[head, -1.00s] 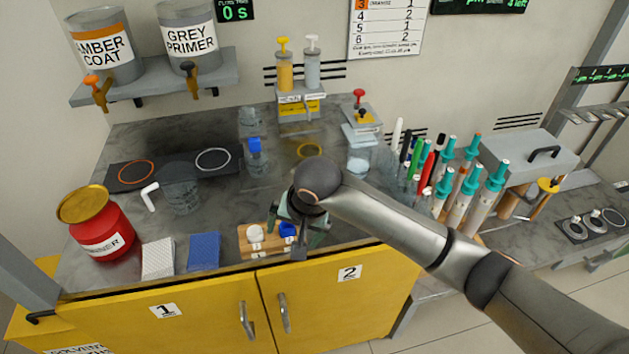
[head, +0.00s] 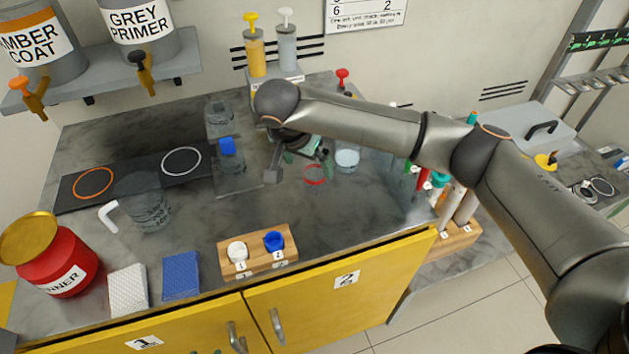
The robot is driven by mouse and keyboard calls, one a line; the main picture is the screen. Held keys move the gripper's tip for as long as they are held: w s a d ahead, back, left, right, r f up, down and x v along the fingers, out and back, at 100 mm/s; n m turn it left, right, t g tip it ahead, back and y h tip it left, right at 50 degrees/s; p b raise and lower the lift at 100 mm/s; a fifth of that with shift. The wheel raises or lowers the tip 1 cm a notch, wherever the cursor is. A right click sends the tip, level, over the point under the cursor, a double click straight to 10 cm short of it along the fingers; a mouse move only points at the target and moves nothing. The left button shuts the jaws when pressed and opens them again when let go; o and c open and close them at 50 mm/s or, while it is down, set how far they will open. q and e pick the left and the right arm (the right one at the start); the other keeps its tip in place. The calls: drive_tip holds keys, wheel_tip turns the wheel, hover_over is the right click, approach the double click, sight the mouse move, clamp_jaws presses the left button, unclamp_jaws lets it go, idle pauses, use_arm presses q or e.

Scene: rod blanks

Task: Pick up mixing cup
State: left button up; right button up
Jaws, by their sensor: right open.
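A clear cup with a white handle (head: 146,207) stands at the left of the bench, by the dark mat; it may be the mixing cup. I cannot tell for sure which is the mixing cup. My right gripper (head: 296,160) is open, pointing down over the middle of the bench, between the blue-topped vessel and the pale one. My wrist partly hides it. My left gripper is not in view.
A red ring (head: 314,175) is beside the gripper. A wooden block (head: 257,260) with white and blue caps sits at the front edge. A red thinner can (head: 55,262) and two pads stand at the left. Pumps (head: 270,50) are at the back. Bench right of the block is clear.

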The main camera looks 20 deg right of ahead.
sight(314, 173)
drive_tip(key=shift+d+x, duration=0.2)
drive_tip(key=shift+x, duration=2.55)
drive_tip(key=shift+s, duration=0.1)
drive_tip(key=shift+c, duration=0.4)
drive_tip(key=c, duration=1.3)
drive_tip(key=shift+r, duration=0.15)
